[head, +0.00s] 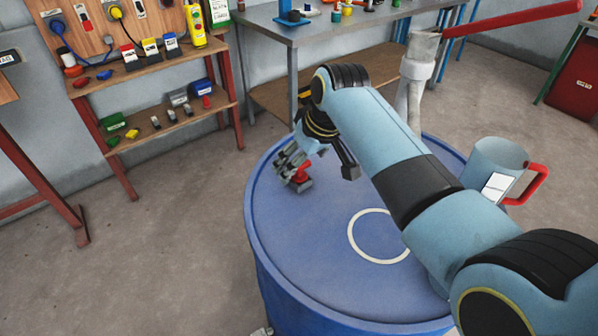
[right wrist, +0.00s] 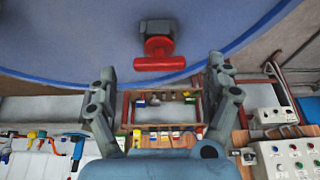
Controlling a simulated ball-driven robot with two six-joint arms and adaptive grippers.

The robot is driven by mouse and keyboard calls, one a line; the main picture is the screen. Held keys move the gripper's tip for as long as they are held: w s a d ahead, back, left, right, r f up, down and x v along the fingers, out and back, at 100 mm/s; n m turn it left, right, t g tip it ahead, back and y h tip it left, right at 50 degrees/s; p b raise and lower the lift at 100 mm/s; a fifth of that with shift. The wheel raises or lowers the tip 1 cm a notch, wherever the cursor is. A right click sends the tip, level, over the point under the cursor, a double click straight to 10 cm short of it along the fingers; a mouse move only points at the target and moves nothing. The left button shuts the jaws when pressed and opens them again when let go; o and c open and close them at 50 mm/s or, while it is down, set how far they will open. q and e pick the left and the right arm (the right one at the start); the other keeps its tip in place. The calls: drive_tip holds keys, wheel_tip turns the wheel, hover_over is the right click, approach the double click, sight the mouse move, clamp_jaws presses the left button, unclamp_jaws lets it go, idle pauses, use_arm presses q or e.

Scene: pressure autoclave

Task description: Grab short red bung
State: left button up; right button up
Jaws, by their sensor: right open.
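A short red piece with a red crossbar and a dark grey base (right wrist: 158,52) stands on the blue round top (head: 330,262). It is the only red thing on that top near my gripper, and I take it for the short red bung. In the head view it (head: 303,174) is partly hidden by my right gripper (head: 296,166). In the right wrist view my right gripper (right wrist: 160,82) is open and empty, with its fingers apart and the red piece lying beyond the tips, roughly centred between them. My left gripper is not in view.
A white ring (head: 354,236) marks the blue top. A pale blue mug with a red handle (head: 494,160) and an upright post with a red lever (head: 420,68) stand at the right. Wooden shelves (head: 160,122) with small coloured parts are at the back left.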

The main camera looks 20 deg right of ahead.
sight(299, 175)
drive_tip(key=x, duration=0.3)
drive_tip(key=shift+w+f, duration=0.1)
drive_tip(key=shift+f, duration=0.15)
drive_tip(key=c, duration=1.3)
